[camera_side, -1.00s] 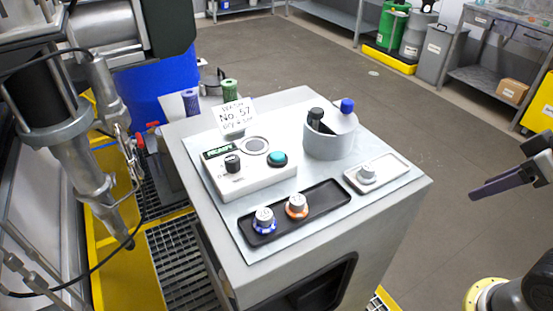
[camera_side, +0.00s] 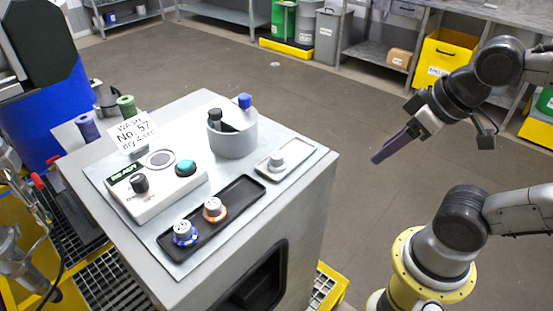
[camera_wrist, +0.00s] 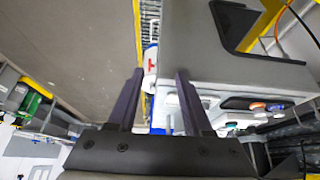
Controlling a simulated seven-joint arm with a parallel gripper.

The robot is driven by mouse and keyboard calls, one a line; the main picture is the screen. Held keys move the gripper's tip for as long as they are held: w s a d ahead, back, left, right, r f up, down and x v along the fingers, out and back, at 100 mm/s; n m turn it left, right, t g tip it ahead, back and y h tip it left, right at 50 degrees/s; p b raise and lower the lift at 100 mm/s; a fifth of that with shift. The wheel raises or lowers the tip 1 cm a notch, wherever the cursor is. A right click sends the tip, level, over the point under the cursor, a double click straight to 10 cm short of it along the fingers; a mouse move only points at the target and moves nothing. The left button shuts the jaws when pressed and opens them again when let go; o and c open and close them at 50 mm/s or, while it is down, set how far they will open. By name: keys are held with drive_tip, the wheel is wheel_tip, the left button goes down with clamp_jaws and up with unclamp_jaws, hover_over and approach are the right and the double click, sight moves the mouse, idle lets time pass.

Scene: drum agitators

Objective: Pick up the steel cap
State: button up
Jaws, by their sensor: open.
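A plain grey cap, which looks like the steel cap (camera_side: 277,161), stands upright on a small pale tray (camera_side: 305,157) at the right of the bench top in the side view. Two similar caps, one with a blue ring (camera_side: 184,233) and one with an orange ring (camera_side: 214,210), stand in a black tray (camera_side: 243,196). My gripper (camera_side: 377,160) is in the air right of the bench, apart from all caps. In the wrist view my gripper (camera_wrist: 159,74) shows two dark fingers spread apart with nothing held between them.
A grey round pot (camera_side: 233,140) holding dark and blue-topped items stands behind the small tray. A white control box (camera_side: 157,190) with knob and teal button, and a sign (camera_side: 132,132), are at the left. Open floor lies between my arm and the bench.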

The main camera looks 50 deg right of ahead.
drive_tip(key=shift+o, duration=1.1)
